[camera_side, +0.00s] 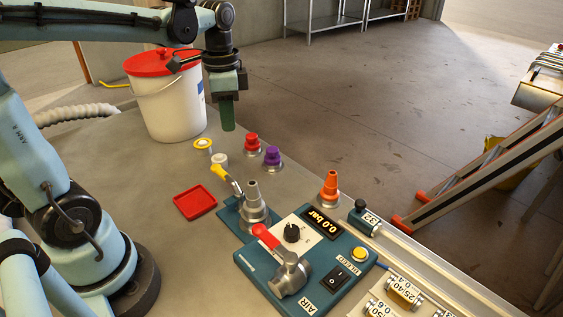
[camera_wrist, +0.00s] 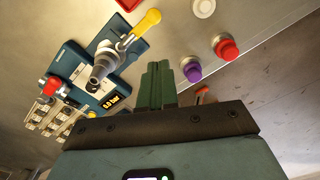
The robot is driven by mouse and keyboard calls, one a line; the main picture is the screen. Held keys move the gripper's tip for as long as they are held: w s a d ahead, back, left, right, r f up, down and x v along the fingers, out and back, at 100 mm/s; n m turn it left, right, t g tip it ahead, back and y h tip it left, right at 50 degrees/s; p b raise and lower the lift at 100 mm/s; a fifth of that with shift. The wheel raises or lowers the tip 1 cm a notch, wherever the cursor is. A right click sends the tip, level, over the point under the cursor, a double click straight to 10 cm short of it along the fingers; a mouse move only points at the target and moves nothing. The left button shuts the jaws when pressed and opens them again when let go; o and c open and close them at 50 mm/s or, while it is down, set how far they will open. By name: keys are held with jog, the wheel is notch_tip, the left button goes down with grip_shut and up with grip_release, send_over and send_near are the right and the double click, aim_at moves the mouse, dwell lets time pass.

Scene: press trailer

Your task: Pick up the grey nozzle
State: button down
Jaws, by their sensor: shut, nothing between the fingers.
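The grey nozzle (camera_side: 254,196) is a stepped grey cone. It stands upright on the small teal base beside a yellow-handled lever (camera_side: 221,172). In the wrist view the grey nozzle (camera_wrist: 103,63) lies left of my fingers. My gripper (camera_side: 228,127) is shut and empty, pointing down and held above the bench. In the side view it is above and slightly left of the grey nozzle, clearly apart from it. The shut fingers also show in the wrist view (camera_wrist: 156,68).
A red nozzle (camera_side: 252,141), a purple nozzle (camera_side: 271,155) and an orange nozzle (camera_side: 330,185) stand nearby. The teal air panel (camera_side: 265,272) with a red lever (camera_side: 265,236) is in front. A white bucket (camera_side: 168,105) stands behind; a red tray (camera_side: 195,203) lies left.

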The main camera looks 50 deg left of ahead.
jog(key=c, duration=1.8)
grip_release()
jog(key=o, duration=0.9)
jog(key=shift+o, duration=0.2)
jog(key=n+t+h, duration=0.4)
jog(key=n+h, duration=0.9)
jog(key=n, duration=1.4)
send_near(250, 182)
jog(key=d+f, duration=0.1)
jog(key=d, duration=0.2)
jog(key=shift+w+x, duration=0.2)
jog(key=shift+x, duration=1.65)
jog(key=shift+w+x, duration=0.25)
jog(key=shift+x, duration=1.65)
